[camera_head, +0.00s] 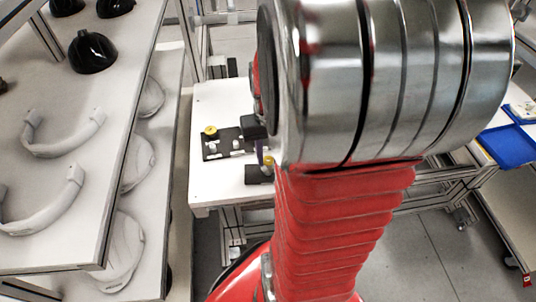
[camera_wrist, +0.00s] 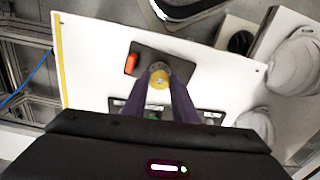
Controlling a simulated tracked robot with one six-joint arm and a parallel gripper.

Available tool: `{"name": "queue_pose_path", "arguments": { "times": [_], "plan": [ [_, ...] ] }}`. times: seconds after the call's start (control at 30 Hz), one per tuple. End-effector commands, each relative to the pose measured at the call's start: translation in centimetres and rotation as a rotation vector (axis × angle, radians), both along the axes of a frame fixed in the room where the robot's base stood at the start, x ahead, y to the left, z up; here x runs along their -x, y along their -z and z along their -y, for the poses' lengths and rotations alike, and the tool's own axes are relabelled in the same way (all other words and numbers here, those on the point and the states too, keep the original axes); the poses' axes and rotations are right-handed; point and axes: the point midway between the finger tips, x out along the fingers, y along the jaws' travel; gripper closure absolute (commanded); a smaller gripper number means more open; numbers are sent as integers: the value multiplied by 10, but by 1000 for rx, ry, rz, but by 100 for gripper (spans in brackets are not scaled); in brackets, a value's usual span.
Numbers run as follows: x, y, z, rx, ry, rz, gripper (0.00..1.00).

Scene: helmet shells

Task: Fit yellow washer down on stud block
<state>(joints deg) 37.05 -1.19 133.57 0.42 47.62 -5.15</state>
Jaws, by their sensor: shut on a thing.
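The yellow washer (camera_wrist: 158,80) sits between the tips of my two purple fingers in the wrist view. My gripper (camera_wrist: 158,70) is shut on it. In the head view my gripper (camera_head: 264,156) points down, and a small yellow piece shows at its tip. A dark block (camera_wrist: 184,66) with an orange piece (camera_wrist: 131,63) lies beneath the fingertips. The fingers hide its middle, so I cannot tell whether the washer touches a stud. The block also shows in the head view (camera_head: 257,175), partly behind my arm.
A black plate (camera_head: 236,138) with small pieces lies on the white table (camera_head: 215,182), with a yellow piece (camera_head: 210,131) at its left end. A shelf (camera_head: 60,130) with white and black helmet parts stands left. A blue tray (camera_head: 508,145) is at right.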

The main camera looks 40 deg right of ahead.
Motion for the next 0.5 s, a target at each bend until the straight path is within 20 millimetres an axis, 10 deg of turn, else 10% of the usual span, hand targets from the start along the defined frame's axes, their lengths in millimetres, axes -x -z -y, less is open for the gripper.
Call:
{"name": "queue_pose_path", "arguments": {
  "times": [0.5],
  "plan": [
    [0, 5, 0, 0, 0, 0, 95]
  ]
}}
